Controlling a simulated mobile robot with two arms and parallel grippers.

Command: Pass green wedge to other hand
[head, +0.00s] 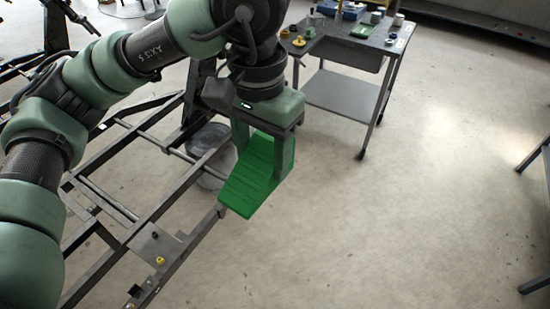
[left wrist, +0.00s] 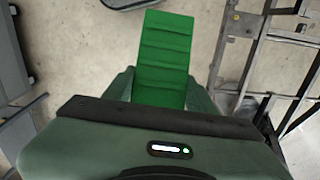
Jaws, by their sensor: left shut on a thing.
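The green wedge (head: 258,177) is a bright green block with ridges across its sloped face. My left gripper (head: 262,145) is shut on it and holds it in the air, beside the metal frame in the head view. The wedge hangs below the gripper with its thin end toward the lower left. In the left wrist view the wedge (left wrist: 163,62) stands out between the two fingers (left wrist: 160,88), its ridged face showing. My right gripper is in neither view.
A dark metal frame (head: 118,238) with rails lies at the left, below my left arm. A grey wheeled cart (head: 345,95) with small parts on top stands at the back. The floor (head: 400,220) at the centre right is clear. Dark legs show at the right edge.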

